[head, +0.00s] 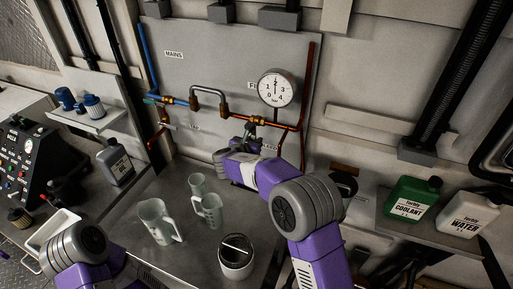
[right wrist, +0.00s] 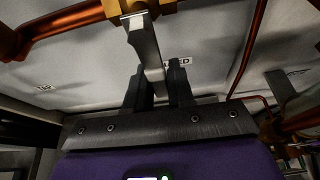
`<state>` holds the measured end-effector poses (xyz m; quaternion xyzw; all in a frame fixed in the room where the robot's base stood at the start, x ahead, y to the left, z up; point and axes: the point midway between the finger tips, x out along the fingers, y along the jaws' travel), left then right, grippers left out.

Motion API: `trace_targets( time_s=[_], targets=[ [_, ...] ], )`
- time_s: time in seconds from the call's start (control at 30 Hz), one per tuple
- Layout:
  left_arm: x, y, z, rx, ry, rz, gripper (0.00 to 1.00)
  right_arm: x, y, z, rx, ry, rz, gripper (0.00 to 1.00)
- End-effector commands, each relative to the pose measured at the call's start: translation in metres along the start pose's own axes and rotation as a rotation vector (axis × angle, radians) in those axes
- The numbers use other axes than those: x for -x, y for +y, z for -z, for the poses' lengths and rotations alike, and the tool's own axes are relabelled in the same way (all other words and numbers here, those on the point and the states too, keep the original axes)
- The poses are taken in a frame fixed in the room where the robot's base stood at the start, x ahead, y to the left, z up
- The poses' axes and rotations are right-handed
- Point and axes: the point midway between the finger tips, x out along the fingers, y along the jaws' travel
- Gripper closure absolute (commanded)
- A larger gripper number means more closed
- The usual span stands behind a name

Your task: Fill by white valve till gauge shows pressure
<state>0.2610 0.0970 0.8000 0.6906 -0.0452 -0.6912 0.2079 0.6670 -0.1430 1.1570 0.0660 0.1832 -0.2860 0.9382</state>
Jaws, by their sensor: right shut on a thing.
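The round pressure gauge (head: 276,88) is on the panel, marked in bar from 0 to 4; its needle is too small to read surely. My right gripper (head: 248,138) is at the copper pipework just below and left of the gauge. In the right wrist view its two dark fingers (right wrist: 158,88) are shut on a pale grey-white valve lever (right wrist: 147,50), which hangs from a brass valve body (right wrist: 178,5).
The mains pipe with brass fittings (head: 168,100) and a braided loop (head: 210,92) run left of the gauge. Jugs (head: 158,222) and a round canister (head: 236,257) stand on the bench. A green coolant can (head: 413,197) and white water can (head: 470,217) stand at right.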

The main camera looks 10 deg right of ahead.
Motion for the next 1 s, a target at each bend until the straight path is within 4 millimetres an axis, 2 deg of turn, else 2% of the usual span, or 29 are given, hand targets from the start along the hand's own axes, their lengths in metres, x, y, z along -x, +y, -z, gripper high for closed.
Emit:
trace_targets(
  time_s=[0.03,0.2,0.63,0.67,0.77,0.8,1.0],
  targets=[
    [-0.0046,-0.0017,0.0002,0.000,0.000,0.000,0.56,0.0004,0.0032,0.0047,-0.019,0.006,-0.012,1.00],
    [-0.0081,-0.0030,0.0004,0.000,0.000,0.000,0.56,0.0012,0.0060,0.0034,-0.051,0.007,-0.026,1.00],
    [-0.0083,-0.0031,0.0004,0.000,0.000,0.000,0.56,0.0030,0.0090,0.0016,-0.061,0.007,-0.037,1.00],
    [-0.0083,-0.0031,0.0004,0.000,0.000,0.000,0.56,0.0030,0.0092,0.0015,-0.062,0.007,-0.037,0.75],
    [-0.0083,-0.0031,0.0004,0.000,0.000,0.000,0.56,0.0030,0.0090,0.0014,-0.060,0.006,-0.036,0.59],
    [-0.0084,-0.0031,0.0004,0.000,0.000,0.000,0.56,0.0027,0.0086,0.0013,-0.059,0.006,-0.035,0.56],
    [-0.0084,-0.0032,0.0005,0.000,0.000,0.000,0.56,0.0015,0.0066,0.0009,-0.057,0.004,-0.030,0.56]
  ],
)
